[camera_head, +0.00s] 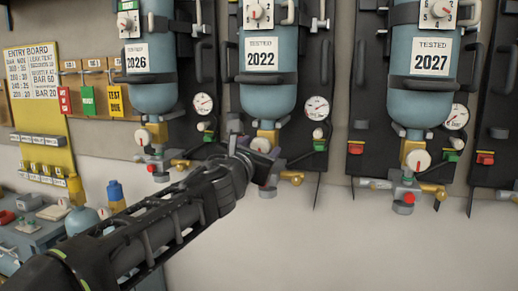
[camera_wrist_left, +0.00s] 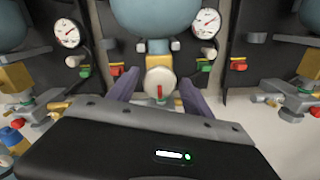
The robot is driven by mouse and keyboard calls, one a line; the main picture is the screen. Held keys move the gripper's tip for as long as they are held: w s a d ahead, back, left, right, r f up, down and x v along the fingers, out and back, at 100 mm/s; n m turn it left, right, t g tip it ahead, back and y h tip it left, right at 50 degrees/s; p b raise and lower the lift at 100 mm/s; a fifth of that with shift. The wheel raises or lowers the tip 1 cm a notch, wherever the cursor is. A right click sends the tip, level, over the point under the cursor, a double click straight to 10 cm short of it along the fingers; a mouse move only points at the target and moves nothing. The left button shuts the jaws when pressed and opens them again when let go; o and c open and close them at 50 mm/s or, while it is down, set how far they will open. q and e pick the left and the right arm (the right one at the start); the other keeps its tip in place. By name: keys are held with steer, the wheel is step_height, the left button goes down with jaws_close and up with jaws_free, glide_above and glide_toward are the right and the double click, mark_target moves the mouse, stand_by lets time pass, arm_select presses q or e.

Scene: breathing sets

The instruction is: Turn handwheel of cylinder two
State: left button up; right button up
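The blue-grey cylinder (camera_head: 268,95) tagged TESTED 2022 hangs on its dark backboard in the middle of the head view. Below it is a round cream handwheel with a red mark, seen face-on in the left wrist view (camera_wrist_left: 160,84). In the head view this handwheel (camera_head: 261,144) is partly hidden by my left gripper (camera_head: 264,160). In the left wrist view my left gripper (camera_wrist_left: 158,92) is open, its purple-grey fingers on either side of the handwheel with a visible gap on each side. My right gripper is not in view.
Similar cylinders tagged 2026 (camera_head: 150,80) and 2027 (camera_head: 426,90) hang to either side. A cluttered bench (camera_head: 40,235) stands at lower left.

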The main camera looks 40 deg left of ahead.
arm_select(q)
steer(key=shift+o, duration=0.6)
steer(key=p+v, duration=0.1)
steer(key=v, duration=0.6)
steer(key=shift+s+d+p, duration=0.15)
steer(key=shift+s+p, duration=0.25)
steer(key=shift+n, duration=0.3)
